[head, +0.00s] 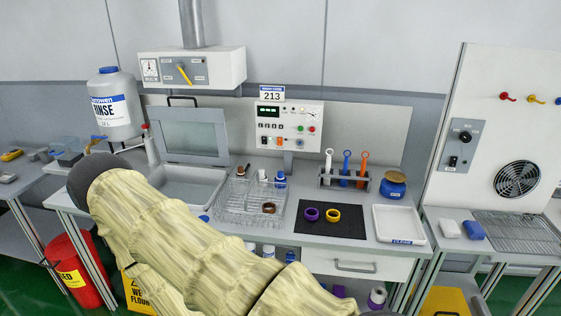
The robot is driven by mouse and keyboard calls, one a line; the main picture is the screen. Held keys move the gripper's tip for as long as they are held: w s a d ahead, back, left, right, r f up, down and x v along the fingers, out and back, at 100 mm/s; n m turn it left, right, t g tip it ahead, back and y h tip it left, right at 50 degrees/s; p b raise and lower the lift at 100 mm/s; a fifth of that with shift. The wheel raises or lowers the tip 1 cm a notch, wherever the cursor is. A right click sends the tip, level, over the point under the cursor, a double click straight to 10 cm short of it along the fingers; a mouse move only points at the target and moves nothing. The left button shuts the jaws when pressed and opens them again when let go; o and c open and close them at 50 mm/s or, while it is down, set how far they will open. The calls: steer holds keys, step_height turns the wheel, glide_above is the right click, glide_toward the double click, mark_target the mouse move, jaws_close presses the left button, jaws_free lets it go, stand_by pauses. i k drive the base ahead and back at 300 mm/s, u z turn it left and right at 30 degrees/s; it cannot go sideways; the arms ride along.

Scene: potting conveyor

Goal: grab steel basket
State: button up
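The steel basket (236,212), a clear-looking wire basket, stands upright on the bench in the middle of the head view, just right of the open basin. A brown ring (269,208) shows inside it. My arm, in a pale ribbed sleeve, crosses the lower left in front of the bench and passes close to the basket's lower left side in the picture. My gripper does not show, so I cannot see whether it is open or shut. Nothing visible touches the basket.
A basin with a raised lid (190,130) is left of the basket. A black mat (330,228) with purple and yellow rings, a tool rack (344,180), a blue jar (393,187) and a white tray (399,224) lie right. Small bottles (280,180) stand behind the basket.

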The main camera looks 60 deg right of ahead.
mark_target(256, 174)
steer(key=z, duration=1.55)
